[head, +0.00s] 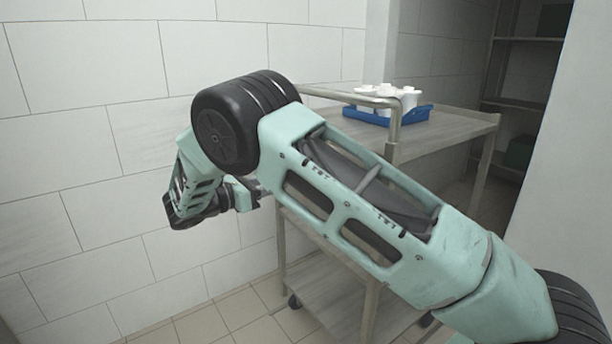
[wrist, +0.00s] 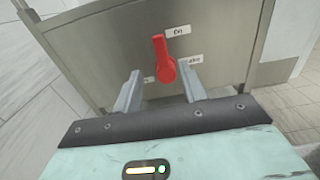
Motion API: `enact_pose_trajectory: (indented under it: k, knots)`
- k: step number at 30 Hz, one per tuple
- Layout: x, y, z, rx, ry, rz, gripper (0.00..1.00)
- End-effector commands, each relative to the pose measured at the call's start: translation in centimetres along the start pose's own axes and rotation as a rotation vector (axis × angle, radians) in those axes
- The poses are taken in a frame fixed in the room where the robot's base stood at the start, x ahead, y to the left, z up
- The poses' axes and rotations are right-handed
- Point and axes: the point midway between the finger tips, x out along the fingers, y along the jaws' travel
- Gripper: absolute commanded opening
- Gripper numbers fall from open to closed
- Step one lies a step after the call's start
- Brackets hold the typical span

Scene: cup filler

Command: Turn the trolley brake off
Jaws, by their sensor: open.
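The trolley (head: 450,140) stands behind my arm in the head view, with its handle (head: 345,95) at the near end. In the wrist view, a red brake lever (wrist: 163,58) is on the trolley's metal end panel (wrist: 100,50). Its narrow end points up near a label reading "On" (wrist: 178,31). Other small labels sit lower, one at the right (wrist: 190,61) and one at the left, partly hidden. My gripper (wrist: 161,82) is open, with its fingers on either side of the lever's lower end; I cannot tell whether they touch it.
A blue tray (head: 388,116) with several white cups (head: 400,97) is on the trolley's top. A tiled wall (head: 80,150) is close on the left of my arm. A pale wall (head: 570,150) is on the right, with dark shelves (head: 525,80) behind.

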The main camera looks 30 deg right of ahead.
Motion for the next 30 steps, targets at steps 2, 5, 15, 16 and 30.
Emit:
enact_pose_trajectory:
  k: [2, 5, 15, 16, 30]
  knots:
    - [1.9, 0.0, -0.1, -0.001, -0.001, -0.004, 0.42]
    - [4.0, -0.1, -0.1, 0.001, 0.0, -0.004, 0.42]
    - [9.8, -0.1, -0.1, 0.0, 0.001, -0.002, 0.42]
    - [10.2, -0.1, -0.1, 0.0, 0.0, -0.001, 0.42]
    - [11.3, 0.0, 0.0, 0.001, 0.001, 0.001, 0.42]
